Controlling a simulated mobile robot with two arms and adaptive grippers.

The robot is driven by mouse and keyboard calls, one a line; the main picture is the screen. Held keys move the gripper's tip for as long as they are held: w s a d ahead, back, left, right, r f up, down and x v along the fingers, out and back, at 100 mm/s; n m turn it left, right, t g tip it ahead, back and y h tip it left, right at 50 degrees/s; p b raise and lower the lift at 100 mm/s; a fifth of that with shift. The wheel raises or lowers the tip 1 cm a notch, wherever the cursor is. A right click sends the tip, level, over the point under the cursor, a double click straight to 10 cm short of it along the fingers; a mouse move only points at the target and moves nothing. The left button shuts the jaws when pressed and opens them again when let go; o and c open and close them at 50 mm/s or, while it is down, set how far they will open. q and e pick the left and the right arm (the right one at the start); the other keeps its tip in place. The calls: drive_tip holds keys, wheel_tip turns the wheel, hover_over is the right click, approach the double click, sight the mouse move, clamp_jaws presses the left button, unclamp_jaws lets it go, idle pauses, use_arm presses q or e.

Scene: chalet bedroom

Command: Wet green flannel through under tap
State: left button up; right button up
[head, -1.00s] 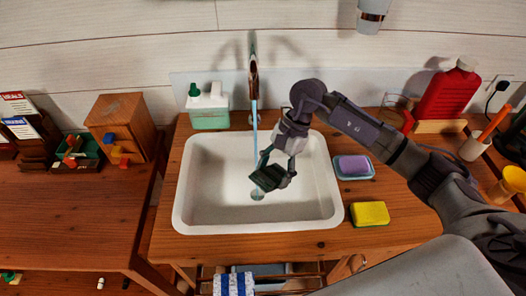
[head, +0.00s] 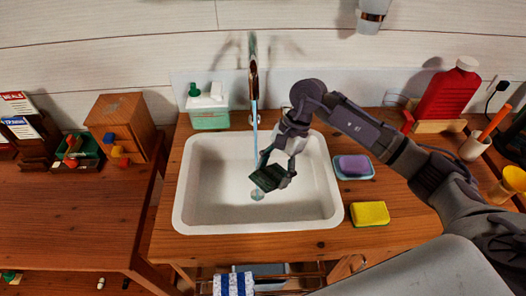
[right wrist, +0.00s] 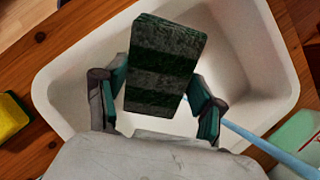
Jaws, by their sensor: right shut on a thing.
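The green flannel (head: 268,178) is a dark green, striped folded block over the white sink (head: 215,212). My right gripper (head: 277,168) is shut on it. In the right wrist view the flannel (right wrist: 165,62) sits between the two fingers (right wrist: 160,100). The tap (head: 253,80) stands at the back of the sink, with a thin blue stream of water (head: 255,130) falling from it. The stream passes close to the flannel in the head view; I cannot tell whether it touches it. In the right wrist view the stream (right wrist: 265,145) runs beside the right finger. My left gripper is not in view.
A soap bottle (head: 208,110) stands behind the sink. A purple soap on a blue dish (head: 354,165) and a yellow sponge (head: 369,213) lie right of the sink. A red bottle (head: 447,95) stands at the back right. A striped towel (head: 233,284) hangs below the front edge.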

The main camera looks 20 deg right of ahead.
sight(278, 179)
drive_tip(key=shift+s+a+r+p, duration=0.25)
drive_tip(key=shift+s+r+p, duration=0.2)
drive_tip(key=shift+s+r, duration=0.7)
drive_tip(key=shift+s+a+r+p, duration=0.25)
drive_tip(key=shift+s+r+p, duration=0.2)
drive_tip(key=shift+s+r, duration=0.65)
drive_tip(key=shift+s+f, duration=0.15)
drive_tip(key=shift+f, duration=0.1)
